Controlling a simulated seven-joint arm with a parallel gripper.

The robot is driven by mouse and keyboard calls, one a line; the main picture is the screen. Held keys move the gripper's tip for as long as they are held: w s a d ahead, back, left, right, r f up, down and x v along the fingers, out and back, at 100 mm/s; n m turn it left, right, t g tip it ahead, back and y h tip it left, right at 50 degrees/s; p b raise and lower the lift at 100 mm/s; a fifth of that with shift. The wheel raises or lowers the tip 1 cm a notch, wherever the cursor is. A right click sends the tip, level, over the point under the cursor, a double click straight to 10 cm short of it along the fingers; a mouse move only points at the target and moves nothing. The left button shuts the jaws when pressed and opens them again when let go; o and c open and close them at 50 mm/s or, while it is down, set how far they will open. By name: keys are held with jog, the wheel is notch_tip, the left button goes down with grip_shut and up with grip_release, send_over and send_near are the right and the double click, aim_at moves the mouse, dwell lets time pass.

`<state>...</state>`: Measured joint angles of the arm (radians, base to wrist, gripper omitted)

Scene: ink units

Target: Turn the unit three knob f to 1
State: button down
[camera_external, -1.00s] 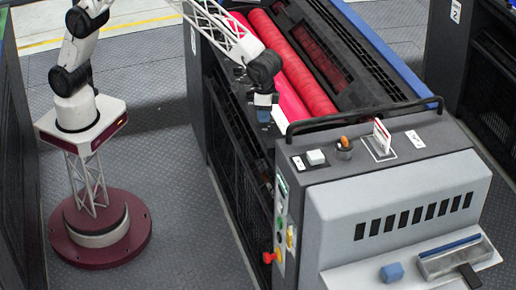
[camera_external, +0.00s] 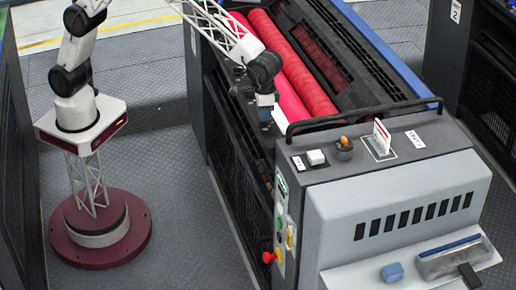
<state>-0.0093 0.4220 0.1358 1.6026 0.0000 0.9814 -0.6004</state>
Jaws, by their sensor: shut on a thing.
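My gripper (camera_external: 266,116) points down at the left edge of the grey printing unit (camera_external: 400,201), beside the pink and red rollers (camera_external: 300,66). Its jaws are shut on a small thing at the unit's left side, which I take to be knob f. The knob itself is hidden by the jaws and wrist, so its pointer and the setting numbers cannot be read. The dark wrist sits just above the jaws, and the white lattice forearm reaches in from the upper left.
A black handrail (camera_external: 358,112) runs close to the right of my gripper. An orange-topped knob (camera_external: 344,143) and a white button (camera_external: 316,157) sit on the unit's top. A side panel carries a red knob (camera_external: 268,257). Another unit stands at upper right.

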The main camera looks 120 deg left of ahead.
jog(key=n, duration=0.7)
dwell(0.4)
jog(key=c, duration=1.2)
grip_release()
jog(key=shift+r, duration=0.1)
jog(key=shift+r, duration=3.85)
